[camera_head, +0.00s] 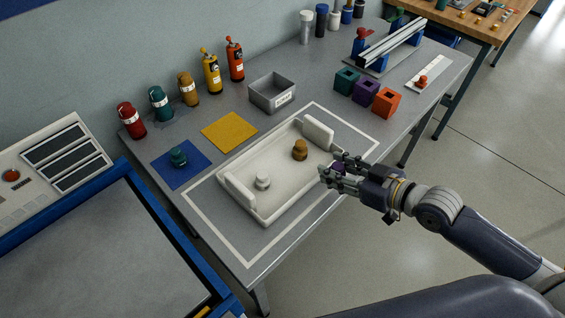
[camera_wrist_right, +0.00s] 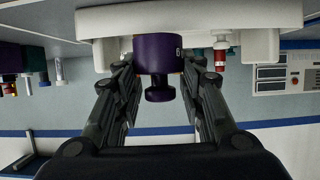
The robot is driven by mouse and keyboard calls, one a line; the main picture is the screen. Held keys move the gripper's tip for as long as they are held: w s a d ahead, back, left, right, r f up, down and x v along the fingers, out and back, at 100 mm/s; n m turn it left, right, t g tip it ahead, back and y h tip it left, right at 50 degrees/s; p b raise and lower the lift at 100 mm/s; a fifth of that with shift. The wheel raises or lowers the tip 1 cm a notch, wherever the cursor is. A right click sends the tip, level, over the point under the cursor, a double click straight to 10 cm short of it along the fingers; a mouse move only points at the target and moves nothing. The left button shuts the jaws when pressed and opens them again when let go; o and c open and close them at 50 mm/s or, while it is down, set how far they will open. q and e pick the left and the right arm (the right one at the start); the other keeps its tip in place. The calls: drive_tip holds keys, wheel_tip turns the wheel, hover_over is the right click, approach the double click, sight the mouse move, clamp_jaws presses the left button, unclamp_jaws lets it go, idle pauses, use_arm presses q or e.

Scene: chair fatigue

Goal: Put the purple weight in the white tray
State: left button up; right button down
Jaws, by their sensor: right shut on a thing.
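The purple weight (camera_wrist_right: 158,58) is between the fingers of my right gripper (camera_wrist_right: 160,78), which is shut on it in the right wrist view. In the head view, my right gripper (camera_head: 338,174) is at the right edge of the white tray (camera_head: 262,207). Only a bit of purple shows between its fingers there. The tray lies inside a white outline on the bench and holds a white weight (camera_head: 262,182) and a brown weight (camera_head: 300,150). I cannot tell how high the purple weight is above the tray. My left gripper is not in view.
A teal weight (camera_head: 178,156) stands on a blue mat (camera_head: 181,178), with a bare yellow mat (camera_head: 229,132) beside it. A grey metal bin (camera_head: 272,93) is behind the tray. Teal, purple and orange (camera_head: 386,102) blocks stand to the right. Bottles line the wall.

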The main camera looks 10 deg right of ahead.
drive_tip(key=w+a+p, duration=0.1)
drive_tip(key=w+a, duration=0.5)
drive_tip(key=a, duration=0.1)
drive_tip(key=w+a+f+p, duration=0.1)
drive_tip(key=w+a, duration=0.2)
drive_tip(key=a, duration=0.1)
drive_tip(key=shift+w+p, duration=0.1)
drive_tip(key=shift+p, duration=0.2)
drive_tip(key=shift+w+a+f, duration=0.1)
drive_tip(key=shift+a, duration=0.05)
wheel_tip(320, 180, down, 3)
drive_tip(key=shift+f, duration=0.15)
drive_tip(key=shift+f, duration=0.1)
drive_tip(key=shift+f, duration=0.15)
drive_tip(key=c, duration=1.3)
unclamp_jaws()
